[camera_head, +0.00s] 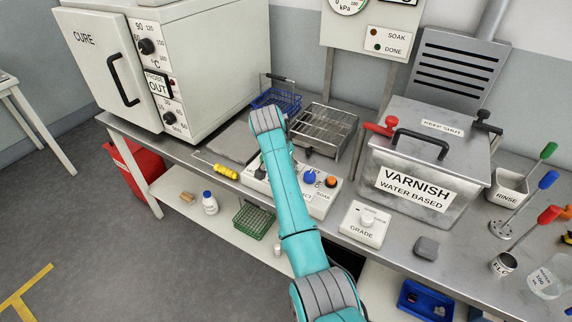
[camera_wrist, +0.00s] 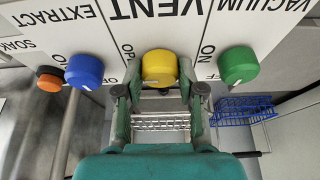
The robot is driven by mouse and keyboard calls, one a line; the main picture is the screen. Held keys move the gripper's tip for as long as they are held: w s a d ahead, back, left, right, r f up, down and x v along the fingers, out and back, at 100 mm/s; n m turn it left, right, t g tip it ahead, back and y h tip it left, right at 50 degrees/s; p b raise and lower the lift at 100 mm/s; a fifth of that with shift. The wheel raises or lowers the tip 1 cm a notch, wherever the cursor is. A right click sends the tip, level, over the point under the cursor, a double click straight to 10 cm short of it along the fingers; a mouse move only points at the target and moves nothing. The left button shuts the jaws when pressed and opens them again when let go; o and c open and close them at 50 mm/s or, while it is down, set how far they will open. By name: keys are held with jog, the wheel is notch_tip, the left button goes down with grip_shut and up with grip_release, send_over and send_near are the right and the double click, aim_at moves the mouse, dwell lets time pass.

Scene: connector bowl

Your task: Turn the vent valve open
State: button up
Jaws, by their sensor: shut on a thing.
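The vent valve is a yellow round knob (camera_wrist: 159,67) under the upside-down label VENT in the wrist view. My gripper (camera_wrist: 160,90) has one finger on each side of this knob and is shut on it. The knob's lower part and some of its OPEN marking are hidden by the fingers. In the head view my arm covers the vent knob and the gripper. The pale control panel (camera_head: 318,204) shows on both sides of the arm.
A green VACUUM knob (camera_wrist: 237,66) and a blue EXTRACT knob (camera_wrist: 84,71) flank the vent knob closely. An orange SOAK knob (camera_wrist: 50,78) is farther left. A blue wire basket (camera_head: 284,98), a wire rack (camera_head: 325,128) and a varnish tank (camera_head: 415,205) stand nearby.

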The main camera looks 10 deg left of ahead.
jog(key=o, duration=1.1)
jog(key=shift+o, duration=0.2)
jog(key=shift+r, duration=0.1)
jog(key=v, duration=1.1)
jog(key=shift+s+r, duration=0.2)
jog(key=shift+r, duration=0.15)
